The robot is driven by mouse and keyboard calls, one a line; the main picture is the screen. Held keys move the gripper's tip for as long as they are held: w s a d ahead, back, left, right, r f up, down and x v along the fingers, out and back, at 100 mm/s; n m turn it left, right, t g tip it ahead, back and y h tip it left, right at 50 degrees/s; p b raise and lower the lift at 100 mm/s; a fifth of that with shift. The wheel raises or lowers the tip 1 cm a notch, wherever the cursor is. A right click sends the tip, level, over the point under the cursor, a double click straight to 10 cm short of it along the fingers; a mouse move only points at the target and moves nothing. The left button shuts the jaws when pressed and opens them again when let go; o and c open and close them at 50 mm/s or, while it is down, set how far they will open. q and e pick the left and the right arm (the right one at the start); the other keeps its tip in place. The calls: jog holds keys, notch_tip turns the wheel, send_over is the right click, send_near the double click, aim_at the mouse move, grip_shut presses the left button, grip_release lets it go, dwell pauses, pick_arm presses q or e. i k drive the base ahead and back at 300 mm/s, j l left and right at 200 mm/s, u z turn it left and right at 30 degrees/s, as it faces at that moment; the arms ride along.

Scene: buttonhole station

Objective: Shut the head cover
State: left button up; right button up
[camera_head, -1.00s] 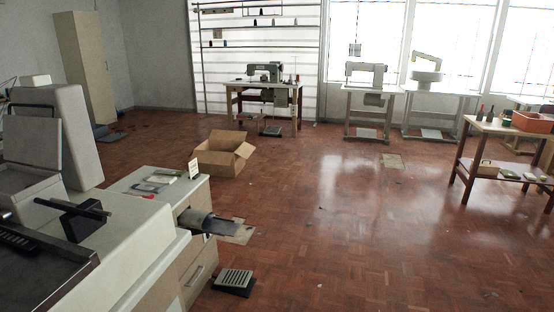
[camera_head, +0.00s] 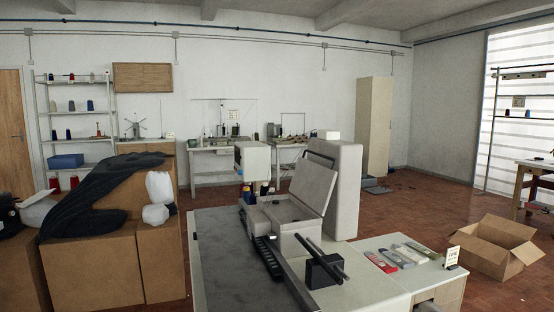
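A pale buttonhole machine (camera_head: 337,200) stands on a worktable (camera_head: 222,262) in the middle of the head view. A flat light-grey cover panel (camera_head: 313,186) stands raised and leans back at its head. Below it is a shallow, open, box-like housing (camera_head: 283,215). A taller pale slab-shaped body part stands just behind and to the right of the panel. I cannot make out the hinge.
A dark rail (camera_head: 270,257) and a black block with a rod (camera_head: 323,268) lie in front of the housing. Cardboard boxes with dark cloth (camera_head: 105,195) stand left. A side cabinet top (camera_head: 400,262) and an open carton (camera_head: 495,247) are right.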

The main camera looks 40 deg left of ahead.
aim_at(313, 182)
jog(key=i+l+u, duration=0.2)
jog(key=u, duration=0.25)
jog(key=i+l+u, duration=0.15)
jog(key=u, duration=0.3)
jog(key=i+l+u, duration=0.25)
jog(key=l+u, duration=0.3)
jog(key=l, duration=0.1)
